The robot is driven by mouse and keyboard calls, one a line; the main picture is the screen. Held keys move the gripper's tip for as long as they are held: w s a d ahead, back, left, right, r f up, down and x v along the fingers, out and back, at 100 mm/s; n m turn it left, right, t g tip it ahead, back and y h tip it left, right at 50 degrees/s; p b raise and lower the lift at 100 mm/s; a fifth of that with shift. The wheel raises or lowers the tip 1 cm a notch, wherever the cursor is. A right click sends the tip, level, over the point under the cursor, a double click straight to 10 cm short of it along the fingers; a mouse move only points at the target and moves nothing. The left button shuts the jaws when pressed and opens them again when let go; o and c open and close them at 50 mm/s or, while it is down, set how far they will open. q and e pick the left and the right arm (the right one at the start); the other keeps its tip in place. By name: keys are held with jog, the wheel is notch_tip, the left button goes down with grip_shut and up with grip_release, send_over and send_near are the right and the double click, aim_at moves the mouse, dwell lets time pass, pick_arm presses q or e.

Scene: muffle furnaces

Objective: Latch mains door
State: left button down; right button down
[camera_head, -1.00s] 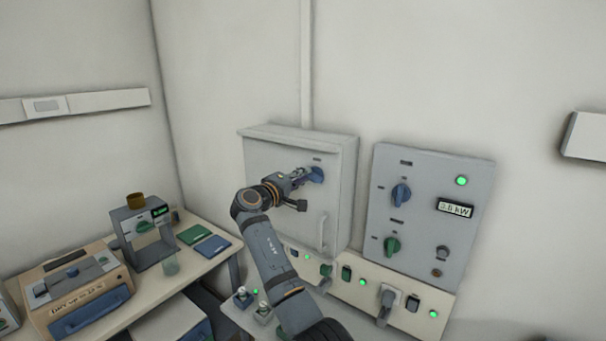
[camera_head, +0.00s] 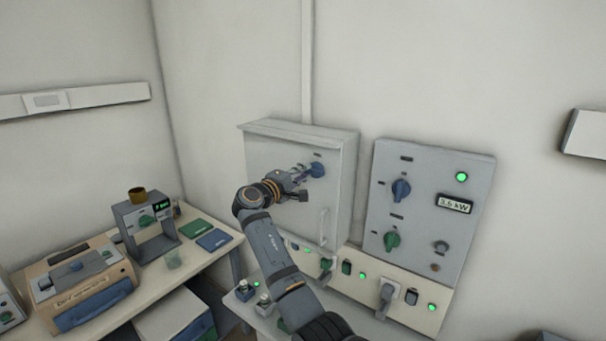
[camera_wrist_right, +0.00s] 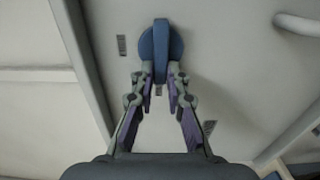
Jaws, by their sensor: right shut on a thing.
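The mains door (camera_head: 283,212) is the grey front of a wall cabinet and looks closed. Its blue latch knob (camera_head: 317,170) sits high on the door, near the right side. The knob also shows at the top of the right wrist view (camera_wrist_right: 161,45), with its grip bar lying along the view's vertical. My right gripper (camera_head: 306,174) is at the knob, its fingertips shut on the bar from both sides. The fingers also show in the right wrist view (camera_wrist_right: 160,78). A pale door handle (camera_head: 324,228) is lower on the door. My left gripper is not in view.
A control panel (camera_head: 428,215) with blue and green knobs and a power display stands right of the cabinet. A socket strip (camera_head: 365,283) with a plug runs below. A bench (camera_head: 195,258) with instruments is at the left.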

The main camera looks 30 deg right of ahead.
jog(key=c, duration=1.3)
grip_release()
jog(key=shift+c, duration=0.2)
jog(key=shift+a, duration=0.1)
jog(key=v, duration=1.2)
jog(key=shift+f, duration=0.1)
